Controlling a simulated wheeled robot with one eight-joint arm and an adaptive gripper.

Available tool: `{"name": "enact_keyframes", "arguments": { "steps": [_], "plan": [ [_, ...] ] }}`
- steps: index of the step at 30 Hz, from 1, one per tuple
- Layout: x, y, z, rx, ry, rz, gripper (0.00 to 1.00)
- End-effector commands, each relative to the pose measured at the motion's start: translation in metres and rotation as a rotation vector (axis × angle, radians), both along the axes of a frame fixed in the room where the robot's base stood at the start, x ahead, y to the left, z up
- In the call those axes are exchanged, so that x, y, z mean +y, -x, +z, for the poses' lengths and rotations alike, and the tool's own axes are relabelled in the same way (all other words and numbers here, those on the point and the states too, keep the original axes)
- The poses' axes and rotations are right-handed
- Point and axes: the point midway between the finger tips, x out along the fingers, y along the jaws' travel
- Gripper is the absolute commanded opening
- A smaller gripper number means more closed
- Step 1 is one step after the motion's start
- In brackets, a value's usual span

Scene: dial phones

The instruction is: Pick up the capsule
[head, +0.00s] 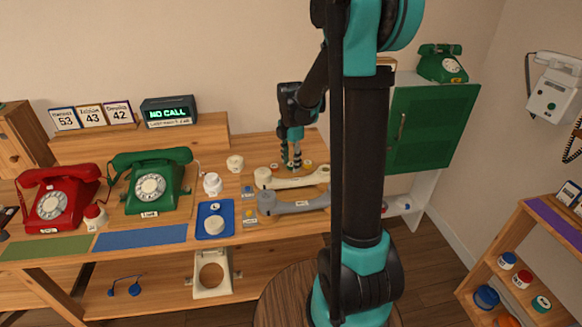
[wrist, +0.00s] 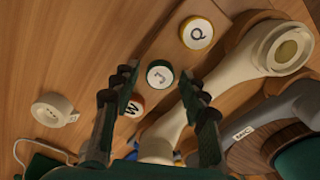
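No object is labelled a capsule, so I cannot tell for sure which one it is. A small round cream piece (head: 235,163) stands on the table left of my gripper; a similar cream piece (wrist: 52,110) lies at the left in the wrist view. A round white piece (head: 214,225) lies in the blue tray (head: 205,209). My gripper (head: 291,160) points down above the table behind the handsets. In the wrist view my gripper (wrist: 158,88) is open, its fingers apart with nothing held. The lettered disc J (wrist: 160,74) shows between and beyond the fingertips.
A cream handset (head: 290,178) and a grey handset (head: 293,204) lie close in front of my gripper. Discs Q (wrist: 196,33) and W (wrist: 134,106) are near J. A green phone (head: 150,184) and red phone (head: 52,199) stand left. A green cabinet (head: 430,125) stands right.

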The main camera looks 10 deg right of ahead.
Motion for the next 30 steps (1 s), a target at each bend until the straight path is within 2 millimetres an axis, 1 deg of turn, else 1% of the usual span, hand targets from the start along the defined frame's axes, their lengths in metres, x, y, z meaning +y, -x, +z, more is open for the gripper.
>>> {"name": "enact_keyframes", "arguments": {
  "steps": [1, 8, 16, 20, 23, 26, 29, 30],
  "plan": [
    [0.000, 0.000, 0.000, 0.000, 0.000, 0.000, 0.34],
    [0.000, 0.000, 0.000, 0.000, 0.000, 0.000, 0.06],
    [0.000, 0.000, 0.001, 0.000, 0.000, 0.000, 0.05],
    [0.000, 0.000, 0.006, 0.000, 0.000, 0.000, 0.05],
    [0.000, 0.000, 0.016, 0.000, 0.000, 0.000, 0.05],
    [0.000, 0.001, 0.032, 0.000, 0.000, 0.000, 0.05],
    [0.000, 0.001, 0.056, 0.000, 0.000, 0.000, 0.05],
    [0.000, 0.001, 0.068, 0.000, 0.000, 0.000, 0.05]
  ]
}}
